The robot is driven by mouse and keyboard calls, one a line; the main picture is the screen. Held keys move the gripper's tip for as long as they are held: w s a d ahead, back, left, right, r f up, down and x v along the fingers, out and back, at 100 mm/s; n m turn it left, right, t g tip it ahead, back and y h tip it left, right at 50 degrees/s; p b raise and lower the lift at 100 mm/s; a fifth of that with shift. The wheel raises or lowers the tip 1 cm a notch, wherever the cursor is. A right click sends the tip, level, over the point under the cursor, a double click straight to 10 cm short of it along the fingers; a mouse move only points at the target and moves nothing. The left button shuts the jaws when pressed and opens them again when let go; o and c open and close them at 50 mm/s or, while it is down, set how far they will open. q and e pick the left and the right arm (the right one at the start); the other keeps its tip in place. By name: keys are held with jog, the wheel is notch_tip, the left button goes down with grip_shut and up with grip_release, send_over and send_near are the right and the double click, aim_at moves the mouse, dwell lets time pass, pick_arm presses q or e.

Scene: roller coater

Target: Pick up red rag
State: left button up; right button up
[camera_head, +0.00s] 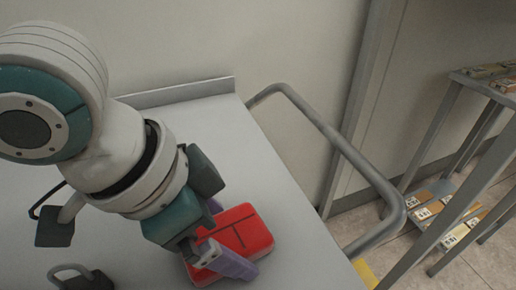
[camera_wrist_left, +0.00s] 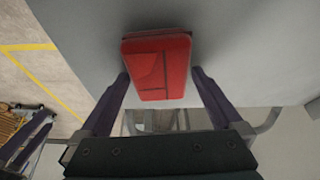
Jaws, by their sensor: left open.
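The red rag (camera_head: 243,229) is a folded, flat red block with dark seam lines, lying on the grey tabletop (camera_head: 215,130). It also shows in the left wrist view (camera_wrist_left: 160,68). My left gripper (camera_head: 229,240) is over the rag, pointing down, with one purple finger on its near side. In the left wrist view the open fingers (camera_wrist_left: 161,74) stand on either side of the rag, with a gap visible on the right. Whether they touch the tabletop is unclear. Purple finger-like parts, perhaps of my right gripper (camera_wrist_left: 28,140), show at the lower left there.
A bent grey rail (camera_head: 335,140) runs along the table's right side. A metal rack (camera_head: 455,110) with labelled boxes stands at the right.

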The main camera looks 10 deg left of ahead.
aim_at(223, 235)
pick_arm(q)
jog(key=shift+c, duration=0.2)
jog(key=c, duration=1.1)
jog(key=shift+r+b, duration=0.15)
jog(key=shift+b, duration=0.3)
notch_tip(223, 235, up, 20)
jog(key=p, duration=0.5)
jog(key=shift+r+p, duration=0.15)
jog(key=shift+p, duration=0.15)
